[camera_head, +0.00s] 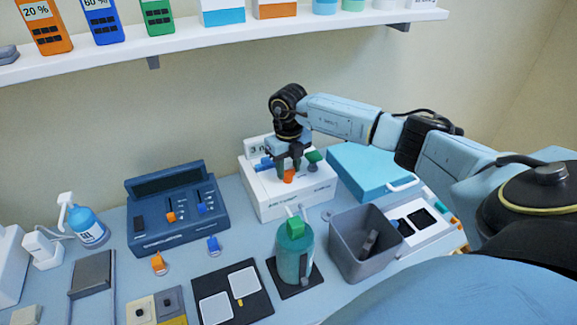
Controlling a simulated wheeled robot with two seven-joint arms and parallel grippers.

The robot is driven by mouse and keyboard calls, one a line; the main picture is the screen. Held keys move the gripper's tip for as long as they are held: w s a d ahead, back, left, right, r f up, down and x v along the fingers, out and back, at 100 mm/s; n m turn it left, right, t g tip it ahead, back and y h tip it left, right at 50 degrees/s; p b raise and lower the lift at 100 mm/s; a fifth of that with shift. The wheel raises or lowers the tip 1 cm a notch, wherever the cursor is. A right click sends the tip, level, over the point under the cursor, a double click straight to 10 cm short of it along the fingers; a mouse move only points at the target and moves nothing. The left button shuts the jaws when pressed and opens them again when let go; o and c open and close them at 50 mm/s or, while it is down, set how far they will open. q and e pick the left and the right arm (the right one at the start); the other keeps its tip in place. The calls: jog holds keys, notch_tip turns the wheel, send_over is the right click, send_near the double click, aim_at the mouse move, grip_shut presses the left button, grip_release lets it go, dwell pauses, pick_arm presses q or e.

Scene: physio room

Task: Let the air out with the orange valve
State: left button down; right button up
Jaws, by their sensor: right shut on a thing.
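A white box (265,204) stands on the bench near the wall, with a small sign (257,147) at its back left. On its top are an orange valve (289,176), a blue part (266,163) on the left and a green part (314,156) on the right. My right gripper (290,167) points down over the box and is shut on the orange valve. Its fingers hide part of the valve, so how far it is turned cannot be told. My left gripper is out of view.
A green bottle (294,257) and a grey bin (351,266) stand in front of the box. A blue console (178,231) is to the left. A light blue block (368,172) lies close on the right. A shelf (215,35) hangs above.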

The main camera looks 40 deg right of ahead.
aim_at(288, 170)
jog(key=o, duration=1)
jog(key=shift+r, duration=0.1)
notch_tip(288, 170, up, 7)
jog(key=shift+r+b, duration=0.2)
jog(key=shift+b, duration=0.1)
